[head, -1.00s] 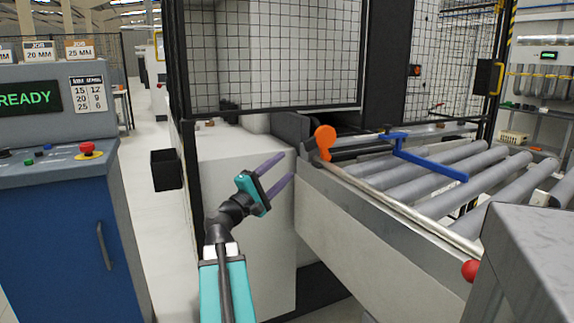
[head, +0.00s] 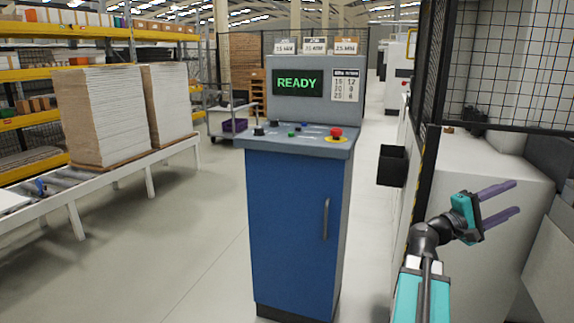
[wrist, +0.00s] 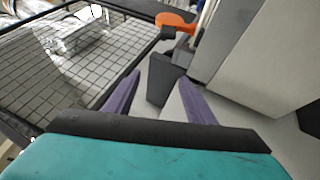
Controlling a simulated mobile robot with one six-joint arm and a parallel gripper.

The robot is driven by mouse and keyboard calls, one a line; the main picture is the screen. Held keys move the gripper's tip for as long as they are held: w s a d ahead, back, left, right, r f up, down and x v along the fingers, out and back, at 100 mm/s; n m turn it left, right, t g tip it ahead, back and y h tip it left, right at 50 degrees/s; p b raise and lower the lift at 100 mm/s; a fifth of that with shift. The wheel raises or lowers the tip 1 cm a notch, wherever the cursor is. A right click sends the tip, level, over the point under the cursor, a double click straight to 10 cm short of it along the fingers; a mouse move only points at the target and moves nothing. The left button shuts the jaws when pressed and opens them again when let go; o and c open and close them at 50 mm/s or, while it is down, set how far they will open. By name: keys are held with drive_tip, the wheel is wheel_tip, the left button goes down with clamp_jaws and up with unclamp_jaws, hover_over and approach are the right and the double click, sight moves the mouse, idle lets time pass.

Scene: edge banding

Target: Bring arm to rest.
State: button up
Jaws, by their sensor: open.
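My gripper (head: 510,202) is at the lower right of the head view, at the end of my teal and black arm. Its two purple fingers are apart, with nothing between them, and point right toward a pale machine housing (head: 480,165). In the wrist view the fingers (wrist: 160,98) also stand apart and empty. An orange knob (wrist: 176,20) shows beyond them at the top of the wrist view.
A blue control cabinet (head: 292,225) with a READY screen (head: 297,82) and a red button (head: 336,132) stands mid-view. A black bin (head: 392,165) hangs beside the mesh guard (head: 500,60). Board stacks (head: 102,115) sit on a conveyor at left. Open floor lies between.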

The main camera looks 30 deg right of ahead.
drive_tip(key=w+a+f+n+t+y+p, duration=0.1)
drive_tip(key=w+a+f+n+t+p, duration=0.2)
drive_tip(key=w+a+f, duration=0.45)
drive_tip(key=w+a+f+n+t+y+p, duration=0.1)
drive_tip(key=w+a+f+n+t+p, duration=0.25)
drive_tip(key=w, duration=0.65)
drive_tip(key=w+a+f+t+y+p, duration=0.1)
drive_tip(key=w+a+f+y+p, duration=0.2)
drive_tip(key=a+f, duration=0.6)
drive_tip(key=w+a+f+t+y+p, duration=0.1)
drive_tip(key=w+a+f+y+p, duration=0.15)
drive_tip(key=a+f, duration=0.7)
drive_tip(key=s+a+f+g+y+p, duration=0.15)
drive_tip(key=s+a+f, duration=0.25)
drive_tip(key=a+f, duration=0.45)
drive_tip(key=s+a+f+g+y+p, duration=0.1)
drive_tip(key=s+a+f+y+p, duration=0.3)
drive_tip(key=f, duration=0.7)
drive_tip(key=s+a+f+m+g+y, duration=0.2)
drive_tip(key=s+a+f+y, duration=0.1)
drive_tip(key=s+a, duration=0.5)
drive_tip(key=s+a+f+m+g+y+p, duration=0.1)
drive_tip(key=s+a+f+m+g+y, duration=0.2)
drive_tip(key=s+a, duration=0.6)
drive_tip(key=a+f+y, duration=0.1)
drive_tip(key=a+f, duration=0.1)
drive_tip(key=a, duration=0.2)
drive_tip(key=shift+s+a+y, duration=0.2)
drive_tip(key=shift+a+y, duration=0.1)
drive_tip(key=shift+a, duration=0.05)
